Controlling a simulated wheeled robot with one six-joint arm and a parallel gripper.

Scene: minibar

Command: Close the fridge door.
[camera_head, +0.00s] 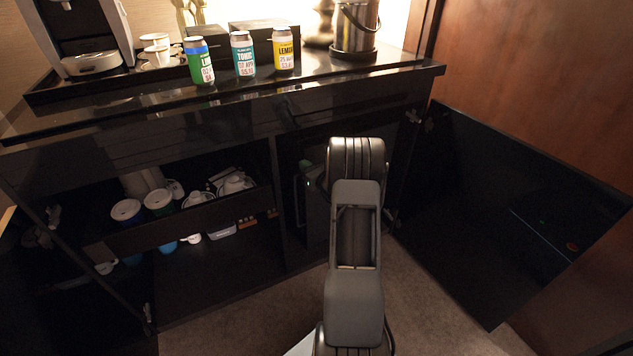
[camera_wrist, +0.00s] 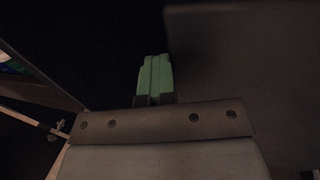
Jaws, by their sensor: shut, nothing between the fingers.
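In the head view, the right-hand cabinet compartment is dark, and my arm covers most of it. A dark upright panel edge (camera_head: 316,205) shows just left of my arm; it looks like part of the fridge, but I cannot tell whether it is the body or the door. In the wrist view, my gripper (camera_wrist: 155,75) is shut and empty, its greenish fingers together. A large dark flat panel (camera_wrist: 245,70) stands close on its right. I cannot tell whether the fingers touch it.
An open black cabinet door (camera_head: 510,210) swings out at the right. Cups and dishes (camera_head: 160,203) fill the open left compartment. Several cans (camera_head: 243,55) and an ice bucket (camera_head: 355,28) stand on the counter. The carpet (camera_head: 415,300) in front is clear beside my arm.

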